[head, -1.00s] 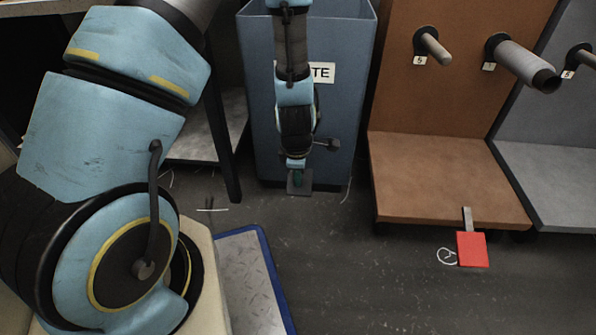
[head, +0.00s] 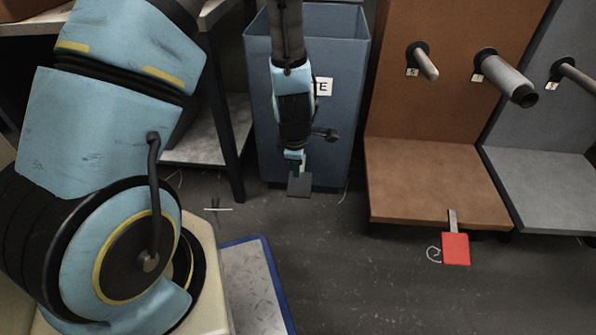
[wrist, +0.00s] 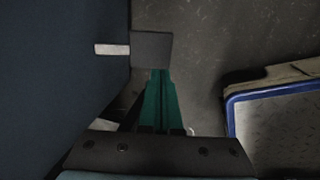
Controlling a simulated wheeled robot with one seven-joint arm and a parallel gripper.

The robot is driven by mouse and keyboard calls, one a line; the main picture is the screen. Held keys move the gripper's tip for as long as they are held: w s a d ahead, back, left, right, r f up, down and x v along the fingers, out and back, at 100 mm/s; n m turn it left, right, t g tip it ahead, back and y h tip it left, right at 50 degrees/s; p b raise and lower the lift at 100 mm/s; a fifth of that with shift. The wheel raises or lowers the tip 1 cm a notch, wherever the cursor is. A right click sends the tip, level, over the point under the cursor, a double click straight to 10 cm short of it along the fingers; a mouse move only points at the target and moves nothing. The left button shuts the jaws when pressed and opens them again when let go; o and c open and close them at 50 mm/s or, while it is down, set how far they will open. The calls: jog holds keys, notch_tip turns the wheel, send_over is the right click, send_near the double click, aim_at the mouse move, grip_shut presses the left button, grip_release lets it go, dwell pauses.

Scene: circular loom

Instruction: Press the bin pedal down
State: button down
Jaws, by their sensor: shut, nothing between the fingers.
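The blue bin (head: 262,90) stands at the back centre, with a white label partly hidden by my arm. Its grey pedal plate (head: 299,187) sticks out low at the bin's front foot. In the wrist view the square pedal plate (wrist: 151,48) joins the bin by a pale lever (wrist: 112,49). My gripper (head: 295,171) points down at the pedal's near left edge. In the wrist view its green fingers (wrist: 159,73) are together and empty, with their tips at the plate's lower edge. I cannot tell whether they touch it.
A brown stand (head: 430,180) with pegs and a red pedal (head: 456,249) is right of the bin. A grey stand (head: 545,180) is beyond it. A table leg (head: 229,150) is left of the bin. A blue-edged plate (head: 255,285) lies in front; the floor between is clear.

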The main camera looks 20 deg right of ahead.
jog(key=v, duration=0.1)
jog(key=p+v, duration=0.1)
jog(key=v, duration=0.3)
jog(key=shift+s+a+r+p, duration=0.1)
jog(key=shift+s+a+p, duration=0.05)
jog(key=shift+s+p, duration=0.3)
